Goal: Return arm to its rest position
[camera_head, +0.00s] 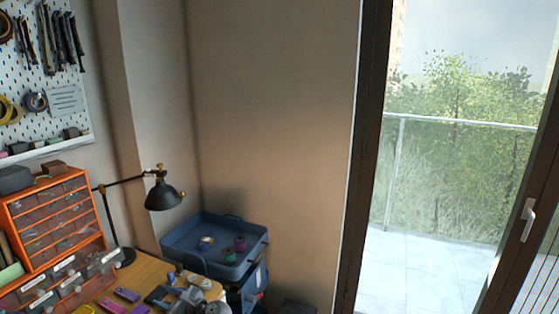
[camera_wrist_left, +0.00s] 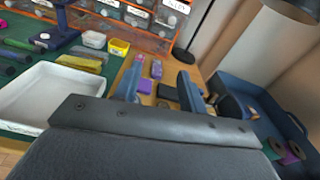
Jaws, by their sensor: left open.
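My left gripper (camera_head: 186,283) shows at the bottom edge of the head view, over the right end of the wooden desk (camera_head: 150,270). In the left wrist view its two fingers (camera_wrist_left: 158,88) stand apart with nothing between them. It is open and empty, above the desk and left of the blue tray (camera_head: 185,252). My right gripper is in neither view. No braided cord can be made out.
The blue tray holds several spools (camera_head: 239,243). A black lamp (camera_head: 165,195) and an orange drawer cabinet (camera_head: 48,215) stand left of it. A white tray (camera_wrist_left: 40,100) lies on a green mat (camera_wrist_left: 112,68). A glass door (camera_head: 450,180) is at right.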

